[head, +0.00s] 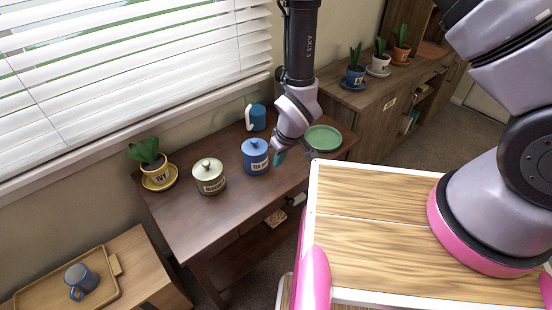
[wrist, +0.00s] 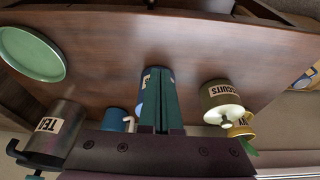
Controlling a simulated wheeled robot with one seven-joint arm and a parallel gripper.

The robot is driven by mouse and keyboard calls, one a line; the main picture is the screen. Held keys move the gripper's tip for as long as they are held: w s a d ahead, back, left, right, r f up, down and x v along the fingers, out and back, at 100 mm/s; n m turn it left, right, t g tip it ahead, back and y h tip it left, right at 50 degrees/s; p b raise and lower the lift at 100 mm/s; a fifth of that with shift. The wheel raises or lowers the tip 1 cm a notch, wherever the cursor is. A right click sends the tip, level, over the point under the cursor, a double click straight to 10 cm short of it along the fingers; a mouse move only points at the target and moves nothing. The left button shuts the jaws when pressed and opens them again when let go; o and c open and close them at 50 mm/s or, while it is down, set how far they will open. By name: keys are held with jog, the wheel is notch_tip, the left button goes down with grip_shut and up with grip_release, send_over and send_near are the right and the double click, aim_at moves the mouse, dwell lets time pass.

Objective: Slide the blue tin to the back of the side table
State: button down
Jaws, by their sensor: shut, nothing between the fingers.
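The blue tin (head: 255,158), lidded and with a white label, stands upright on the dark brown side table (head: 185,228), about midway along it. My gripper (head: 278,159) is shut and empty, with teal fingertips low beside the tin's right side. In the wrist view my gripper's fingers (wrist: 162,72) cover much of the blue tin (wrist: 147,80); part of its body and label shows at their left. I cannot tell whether the fingers touch it.
A green tin (head: 209,178) and a potted ivy (head: 150,160) stand left of the blue tin. A blue mug (head: 256,117) stands behind it, and a green plate (head: 323,138) lies to the right. A grey TEA container (wrist: 60,132) shows in the wrist view. The table's front left is clear.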

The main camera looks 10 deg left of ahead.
aim_at(258, 166)
jog(key=x, duration=0.8)
jog(key=shift+w+a+f, duration=0.1)
jog(key=shift+w+f, duration=0.1)
jog(key=shift+f, duration=0.1)
jog(key=shift+w+a+r, duration=0.15)
jog(key=shift+w+a, duration=0.7)
jog(key=shift+a, duration=0.1)
jog(key=shift+w+a, duration=0.4)
jog(key=shift+a, duration=0.1)
